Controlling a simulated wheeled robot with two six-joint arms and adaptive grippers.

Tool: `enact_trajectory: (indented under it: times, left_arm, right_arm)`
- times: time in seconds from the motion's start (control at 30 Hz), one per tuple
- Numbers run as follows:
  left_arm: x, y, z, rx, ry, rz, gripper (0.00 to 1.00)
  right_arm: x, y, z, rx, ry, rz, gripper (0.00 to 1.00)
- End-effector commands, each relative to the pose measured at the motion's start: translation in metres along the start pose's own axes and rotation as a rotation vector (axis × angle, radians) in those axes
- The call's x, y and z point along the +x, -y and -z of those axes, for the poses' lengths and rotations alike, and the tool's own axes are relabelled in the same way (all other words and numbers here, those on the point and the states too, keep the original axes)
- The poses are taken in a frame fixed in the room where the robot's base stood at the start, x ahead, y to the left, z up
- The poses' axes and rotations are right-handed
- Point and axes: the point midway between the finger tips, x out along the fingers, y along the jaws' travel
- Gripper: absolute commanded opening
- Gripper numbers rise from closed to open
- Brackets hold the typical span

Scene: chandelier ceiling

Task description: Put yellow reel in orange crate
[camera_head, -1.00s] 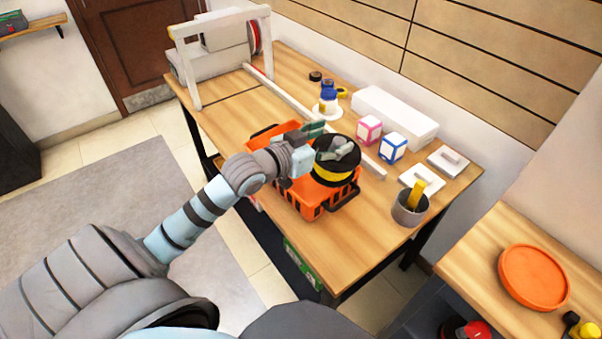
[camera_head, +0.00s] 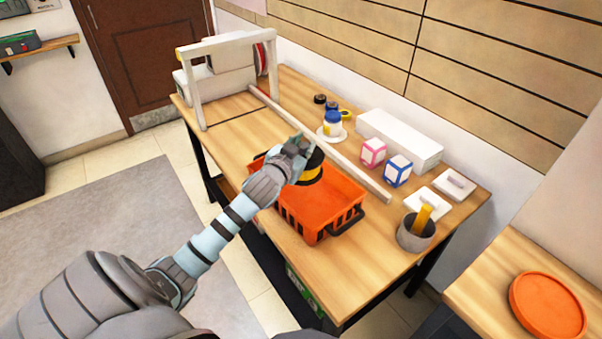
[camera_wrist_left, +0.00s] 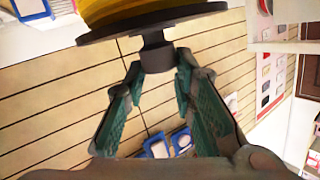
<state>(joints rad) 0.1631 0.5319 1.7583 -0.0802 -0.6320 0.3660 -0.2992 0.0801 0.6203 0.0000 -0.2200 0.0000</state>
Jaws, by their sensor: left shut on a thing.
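The yellow reel (camera_head: 311,173), a yellow drum with black flanges, is at the far-left end of the orange crate (camera_head: 298,213) in the head view. My left gripper (camera_head: 297,150) is shut on the reel's dark hub, and the arm hides part of the reel. In the left wrist view the reel (camera_wrist_left: 110,10) fills the top, its black flange and short stem at the fingertips (camera_wrist_left: 158,68). The crate stands on the wooden table, its visible inside empty. I cannot tell how high the reel is above the crate floor. My right gripper is not in view.
A long pale bar (camera_head: 320,146) lies behind the crate. Beyond it are a pink box (camera_head: 373,152), a blue box (camera_head: 398,171) and a long white box (camera_head: 400,138). A grey cup (camera_head: 414,236) stands right of the crate. A white frame (camera_head: 190,90) stands at the left.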

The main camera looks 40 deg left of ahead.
Motion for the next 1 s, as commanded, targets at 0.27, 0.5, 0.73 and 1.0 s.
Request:
enact_trajectory:
  times: [0.27,0.5,0.73,1.0]
  left_arm:
    - [0.010,-0.012,-0.050,0.000,-0.002,0.001,0.00]
    - [0.014,-0.017,-0.070,0.000,-0.005,0.001,0.00]
    - [0.014,-0.017,-0.072,0.000,-0.004,0.001,0.00]
    - [0.016,-0.019,-0.080,-0.001,-0.004,0.001,0.00]
  right_arm:
    - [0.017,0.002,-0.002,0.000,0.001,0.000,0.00]
    - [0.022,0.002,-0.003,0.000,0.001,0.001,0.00]
    - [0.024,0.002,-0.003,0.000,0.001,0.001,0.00]
    - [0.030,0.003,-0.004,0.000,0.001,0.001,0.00]
